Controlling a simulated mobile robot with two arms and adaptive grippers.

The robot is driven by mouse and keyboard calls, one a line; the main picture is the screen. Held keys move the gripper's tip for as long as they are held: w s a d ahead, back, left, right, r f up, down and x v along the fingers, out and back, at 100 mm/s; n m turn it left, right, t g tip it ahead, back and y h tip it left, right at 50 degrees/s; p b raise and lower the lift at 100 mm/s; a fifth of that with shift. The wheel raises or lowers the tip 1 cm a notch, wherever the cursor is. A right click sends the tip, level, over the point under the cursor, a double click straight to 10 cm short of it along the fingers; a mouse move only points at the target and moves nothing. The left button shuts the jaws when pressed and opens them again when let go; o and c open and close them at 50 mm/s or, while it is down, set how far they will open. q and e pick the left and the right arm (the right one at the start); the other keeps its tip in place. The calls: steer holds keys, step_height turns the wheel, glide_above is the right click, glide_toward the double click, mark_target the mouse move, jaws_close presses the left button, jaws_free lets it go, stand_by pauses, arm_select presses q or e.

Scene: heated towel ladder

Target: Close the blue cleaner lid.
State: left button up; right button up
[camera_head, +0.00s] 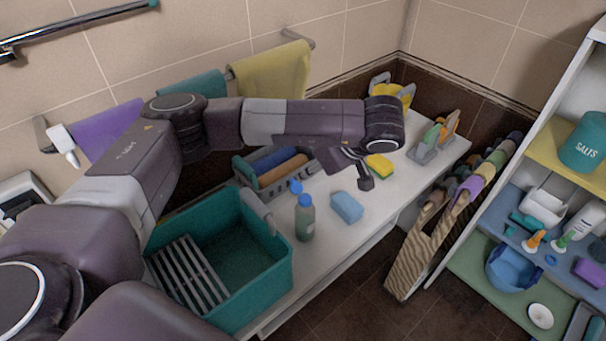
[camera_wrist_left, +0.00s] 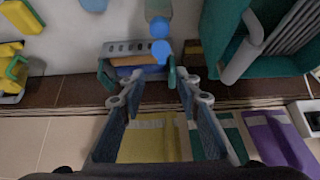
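The cleaner is a grey-green bottle (camera_head: 305,224) standing upright on the white bench. Its blue lid (camera_head: 306,201) has a blue flap (camera_head: 296,187) raised above it, so it looks open. In the left wrist view the bottle (camera_wrist_left: 158,9) is cut off by the top edge, with the blue lid (camera_wrist_left: 159,28) and flap (camera_wrist_left: 160,48) below it. My left gripper (camera_head: 352,168) is above the bench, to the right of and behind the bottle, apart from it. Its fingers (camera_wrist_left: 158,90) are spread and empty. My right gripper is not in view.
A teal basin (camera_head: 270,282) with a grey rack stands left of the bottle. A light blue block (camera_head: 346,207) and yellow sponge (camera_head: 380,166) lie to its right. A grey crate (camera_head: 253,186) holds rolls behind it. A shelf unit (camera_head: 540,165) stands at the right.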

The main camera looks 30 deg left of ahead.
arm_select(q)
steer(key=shift+v, duration=0.95)
steer(key=shift+c, duration=0.2)
steer(key=g+h, duration=0.3)
steer(key=h, duration=0.3)
glide_above(291, 179)
steer(key=f, duration=0.3)
steer(key=shift+w+a+f, duration=0.1)
steer(key=shift+a+f, duration=0.1)
step_height(291, 179, down, 6)
steer(key=shift+d+f+p, duration=0.15)
steer(key=shift+p, duration=1)
steer(key=shift+f, duration=0.65)
